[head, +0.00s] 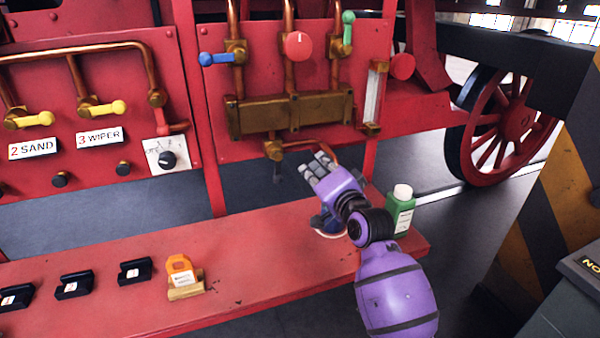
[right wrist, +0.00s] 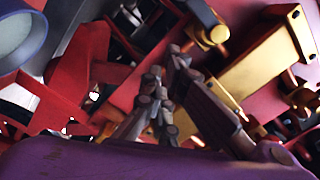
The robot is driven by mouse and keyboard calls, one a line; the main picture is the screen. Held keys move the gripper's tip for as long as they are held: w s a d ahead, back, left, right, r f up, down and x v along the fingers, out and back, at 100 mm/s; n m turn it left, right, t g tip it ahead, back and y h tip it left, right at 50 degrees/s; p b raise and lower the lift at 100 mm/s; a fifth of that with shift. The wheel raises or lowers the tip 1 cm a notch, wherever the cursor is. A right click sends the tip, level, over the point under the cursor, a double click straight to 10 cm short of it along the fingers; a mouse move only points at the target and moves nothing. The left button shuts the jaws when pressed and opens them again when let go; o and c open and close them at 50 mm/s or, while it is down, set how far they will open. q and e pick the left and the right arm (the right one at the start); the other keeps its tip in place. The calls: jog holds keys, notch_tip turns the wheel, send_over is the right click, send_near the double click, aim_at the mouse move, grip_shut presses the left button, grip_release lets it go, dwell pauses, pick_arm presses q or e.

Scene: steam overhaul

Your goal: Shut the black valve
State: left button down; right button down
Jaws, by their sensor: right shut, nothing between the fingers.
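The black valve (head: 274,151) is a brass body under the brass manifold (head: 290,112) in the head view. Its short dark handle (head: 277,173) seems to hang straight down. My right gripper (head: 318,167), purple with grey fingers, is just right of the valve and apart from the handle. It is shut and empty. In the right wrist view its fingers (right wrist: 165,90) come together in front of red and brass parts. I cannot pick out the black handle there. My left gripper is not in view.
Blue (head: 215,58), red (head: 298,46) and green (head: 348,27) valve handles sit above the manifold, with a glass gauge (head: 374,97) at right. A green bottle (head: 399,212) and an orange item (head: 181,272) stand on the red shelf (head: 245,262). A dark blue object is partly hidden below my gripper.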

aim_at(278, 168)
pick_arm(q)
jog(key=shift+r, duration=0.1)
pick_arm(e)
jog(key=shift+w+a+f, duration=0.2)
jog(key=shift+a+f, duration=0.15)
jog(key=shift+a, duration=0.3)
jog(key=shift+w+a+f, duration=0.15)
jog(key=shift+a+f, duration=0.2)
jog(key=shift+a, duration=0.25)
jog(key=shift+w+a+f, duration=0.2)
jog(key=shift+a+f, duration=0.15)
jog(key=shift+a, duration=0.3)
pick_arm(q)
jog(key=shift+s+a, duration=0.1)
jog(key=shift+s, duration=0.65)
pick_arm(e)
jog(key=shift+a+f+m, duration=0.2)
jog(key=shift+f+m, duration=0.05)
jog(key=shift+m, duration=0.35)
